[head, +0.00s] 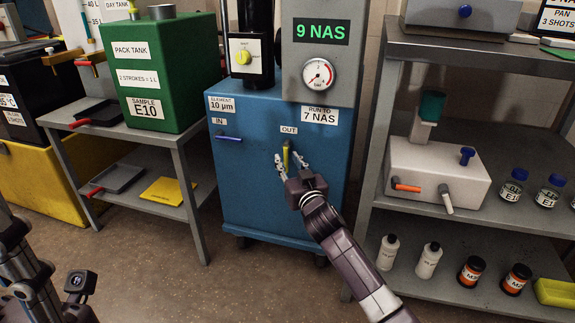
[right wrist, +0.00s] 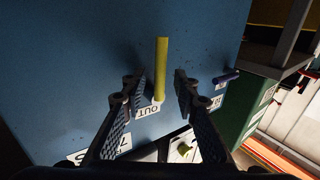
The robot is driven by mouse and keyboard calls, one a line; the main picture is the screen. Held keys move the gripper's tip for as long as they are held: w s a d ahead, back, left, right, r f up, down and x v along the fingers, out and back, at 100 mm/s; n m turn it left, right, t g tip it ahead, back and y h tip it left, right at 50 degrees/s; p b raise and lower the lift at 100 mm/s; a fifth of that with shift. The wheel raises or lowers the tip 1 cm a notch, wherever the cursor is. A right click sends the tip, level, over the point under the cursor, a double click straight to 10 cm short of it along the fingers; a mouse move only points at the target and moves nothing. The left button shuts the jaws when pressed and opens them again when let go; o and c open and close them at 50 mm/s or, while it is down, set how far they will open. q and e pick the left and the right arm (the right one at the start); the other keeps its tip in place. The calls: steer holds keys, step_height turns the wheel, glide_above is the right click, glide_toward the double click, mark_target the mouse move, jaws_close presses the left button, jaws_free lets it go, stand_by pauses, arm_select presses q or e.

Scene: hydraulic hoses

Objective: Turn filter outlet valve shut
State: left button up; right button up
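The filter outlet valve's yellow handle (head: 286,155) is on the front of the blue filter cabinet (head: 262,195), below the OUT label (head: 289,129). The handle points downward. My right gripper (head: 291,162) is at the handle, one finger to each side.
The IN valve's blue handle (head: 229,138) lies level on the same cabinet face. A gauge box (head: 321,50) reading 9 NAS is above. A grey bench (head: 190,190) with a green pack tank (head: 163,70) stands left; a shelf (head: 400,212) with bottles stands right.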

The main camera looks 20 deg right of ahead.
steer(key=shift+w, duration=0.4)
steer(key=shift+c, duration=0.2)
jaws_close()
